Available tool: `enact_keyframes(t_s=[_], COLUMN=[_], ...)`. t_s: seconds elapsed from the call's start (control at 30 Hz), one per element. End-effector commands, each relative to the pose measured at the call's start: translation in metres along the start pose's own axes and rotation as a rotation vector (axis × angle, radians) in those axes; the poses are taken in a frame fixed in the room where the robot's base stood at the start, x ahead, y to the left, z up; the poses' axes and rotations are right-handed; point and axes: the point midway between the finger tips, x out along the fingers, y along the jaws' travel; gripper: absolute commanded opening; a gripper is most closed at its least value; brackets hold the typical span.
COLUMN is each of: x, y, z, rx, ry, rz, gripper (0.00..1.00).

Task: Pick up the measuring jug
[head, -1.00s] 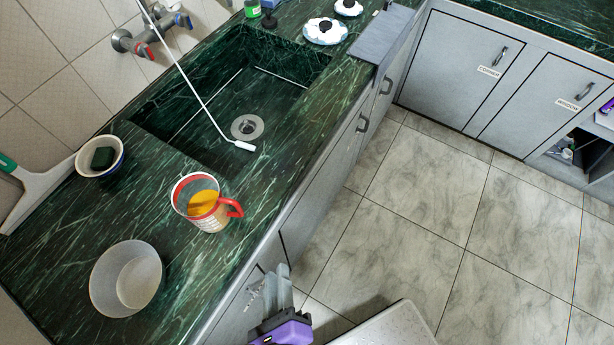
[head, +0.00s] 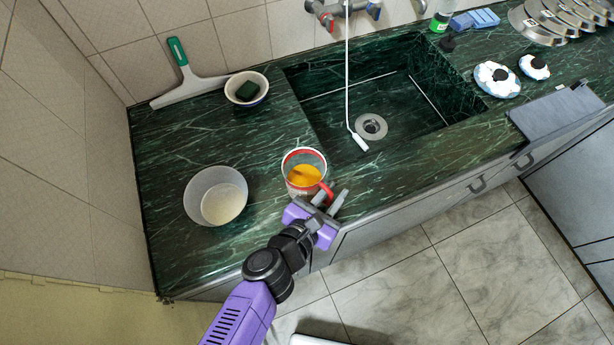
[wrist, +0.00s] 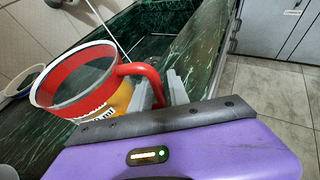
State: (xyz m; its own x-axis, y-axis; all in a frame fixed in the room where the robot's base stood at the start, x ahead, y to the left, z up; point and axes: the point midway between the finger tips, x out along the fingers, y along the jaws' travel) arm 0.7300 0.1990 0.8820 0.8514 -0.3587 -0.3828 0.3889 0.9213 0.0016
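The measuring jug (head: 304,172) stands upright on the green counter, left of the sink. It is clear with a red rim, a red handle and orange-yellow contents. Its handle points toward the counter's front edge, at my gripper (head: 328,200). In the wrist view the jug (wrist: 82,82) is close, on the left. My gripper (wrist: 160,92) is open there. Its two grey fingers are apart, with the red handle (wrist: 146,72) appearing to run between them. I cannot tell whether they touch it.
A translucent bowl (head: 199,186) stands left of the jug. The sink (head: 415,110) with a thin white spout (head: 347,85) is to the right.

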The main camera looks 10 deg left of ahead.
Motion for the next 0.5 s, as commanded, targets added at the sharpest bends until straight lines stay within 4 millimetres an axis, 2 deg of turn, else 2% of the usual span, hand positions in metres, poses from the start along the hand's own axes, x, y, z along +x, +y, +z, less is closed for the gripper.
enact_keyframes(t_s=[0.1,0.33,0.43,0.5], x=[0.0089,0.0100,0.0099,0.0098], y=[-0.0006,-0.0003,-0.0003,-0.0004], z=[-0.0003,-0.0009,-0.0008,-0.0008], rx=[-0.002,-0.001,-0.001,-0.001], ry=[0.001,0.001,0.001,0.001], rz=[0.000,0.000,0.000,0.000], gripper=[0.22,0.22,0.04,0.00])
